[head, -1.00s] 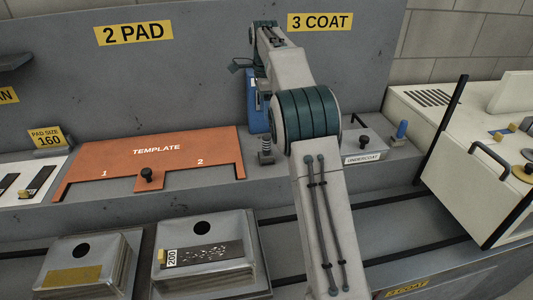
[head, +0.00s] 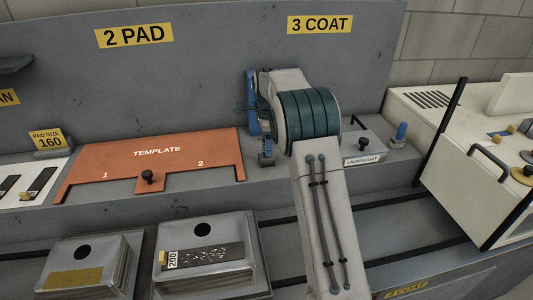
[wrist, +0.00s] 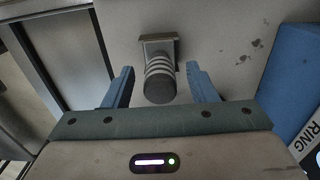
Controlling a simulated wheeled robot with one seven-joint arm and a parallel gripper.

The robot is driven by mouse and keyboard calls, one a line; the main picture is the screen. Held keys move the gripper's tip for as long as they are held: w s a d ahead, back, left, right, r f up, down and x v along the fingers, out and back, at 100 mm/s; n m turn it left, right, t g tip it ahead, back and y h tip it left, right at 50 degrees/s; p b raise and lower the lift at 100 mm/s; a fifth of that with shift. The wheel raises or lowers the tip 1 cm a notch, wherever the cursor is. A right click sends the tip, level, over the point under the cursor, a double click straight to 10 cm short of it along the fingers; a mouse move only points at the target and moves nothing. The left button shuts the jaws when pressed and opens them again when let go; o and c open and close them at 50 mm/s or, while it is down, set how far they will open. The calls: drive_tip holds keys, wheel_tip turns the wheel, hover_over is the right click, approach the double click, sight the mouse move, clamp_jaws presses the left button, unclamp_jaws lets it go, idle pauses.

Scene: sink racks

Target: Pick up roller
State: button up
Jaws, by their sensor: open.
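A dark grey cylinder with pale bands (wrist: 160,80) on a square base lies between the two blue fingers of my gripper (wrist: 160,68) in the wrist view. Gaps show on both sides, so the fingers are open and not touching it. It looks like the short ribbed post (head: 266,158) just right of the orange template in the head view, partly behind my arm. No label names it, so I cannot tell for certain that it is the roller. My gripper is mostly hidden behind my arm in the head view.
A blue box (wrist: 297,85) with lettering ending in "RING" stands close to the right finger. The orange template (head: 200,150) lies left of the post. An undercoat box (head: 365,145) and a blue peg (head: 401,133) stand to the right. A grey back panel (head: 200,80) rises behind.

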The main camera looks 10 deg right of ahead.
drive_tip(key=c, duration=1.1)
drive_tip(key=shift+o, duration=0.2)
drive_tip(key=shift+r, duration=0.1)
